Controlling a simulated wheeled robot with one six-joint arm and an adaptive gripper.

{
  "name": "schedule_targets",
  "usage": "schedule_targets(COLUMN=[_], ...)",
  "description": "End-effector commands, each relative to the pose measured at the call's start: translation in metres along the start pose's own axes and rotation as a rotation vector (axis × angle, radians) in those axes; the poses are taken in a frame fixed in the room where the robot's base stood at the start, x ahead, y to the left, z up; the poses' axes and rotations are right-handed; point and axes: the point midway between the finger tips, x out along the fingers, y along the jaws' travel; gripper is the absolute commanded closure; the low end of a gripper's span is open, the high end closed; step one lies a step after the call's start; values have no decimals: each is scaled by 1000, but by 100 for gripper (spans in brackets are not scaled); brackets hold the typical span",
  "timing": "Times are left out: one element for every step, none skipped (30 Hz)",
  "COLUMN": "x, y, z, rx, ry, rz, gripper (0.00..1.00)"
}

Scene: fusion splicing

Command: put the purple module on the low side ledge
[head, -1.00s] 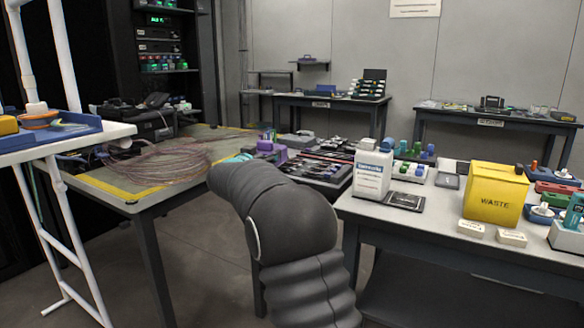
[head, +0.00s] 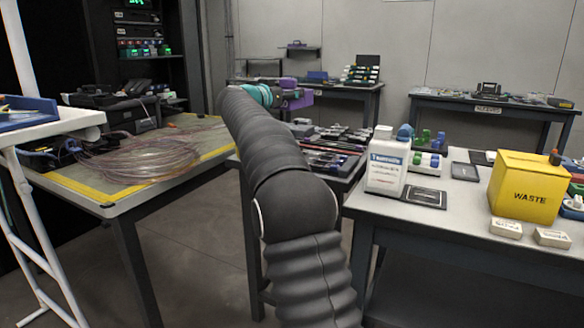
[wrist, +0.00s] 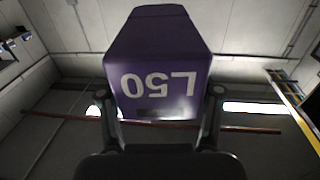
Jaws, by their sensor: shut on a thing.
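The purple module (head: 298,94) is in my gripper (head: 279,96), held up in the air in front of the back table in the head view. In the wrist view the purple module (wrist: 158,50) fills the upper middle, with "L50" upside down on its near face. The fingers (wrist: 161,95) stand on either side of it, shut on it. A low dark ledge (head: 241,79) seems to show at the left end of the back table, partly hidden by my arm.
A dark wall shelf (head: 299,47) hangs above the back table (head: 345,87). A worktable with coiled fibre (head: 140,155) is at left. A white bottle (head: 386,172) and a yellow waste bin (head: 524,187) stand on the right table. Open floor lies between the tables.

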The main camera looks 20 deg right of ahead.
Motion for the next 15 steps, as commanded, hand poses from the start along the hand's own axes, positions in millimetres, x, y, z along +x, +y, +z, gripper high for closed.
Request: schedule_targets(x=[6, 9, 12, 15, 16, 17, 18, 18, 18, 18, 18, 16, 15, 15, 13], y=[26, 40, 57, 70, 81, 95, 104, 114, 124, 130, 137, 141, 144, 144, 143], z=[-1, -3, -4, -6, -7, -7, -6, -6, -4, -2, 0, 4, 6, 10, 14], rx=[5, 5, 4, 4, 4, 3, 2, 3, 3, 2, 2, 0, 1, 0, 1], ry=[3, 3, 2, 3, 2, 2, 2, 2, 2, 1, 1, 0, 0, 0, -1], rz=[19, 27, 32, 36, 37, 36, 33, 30, 23, 16, 9, -5, -17, -29, -47], gripper=[80, 80, 80, 80, 80, 80, 80, 80, 80, 80, 80, 80, 80, 80, 80])
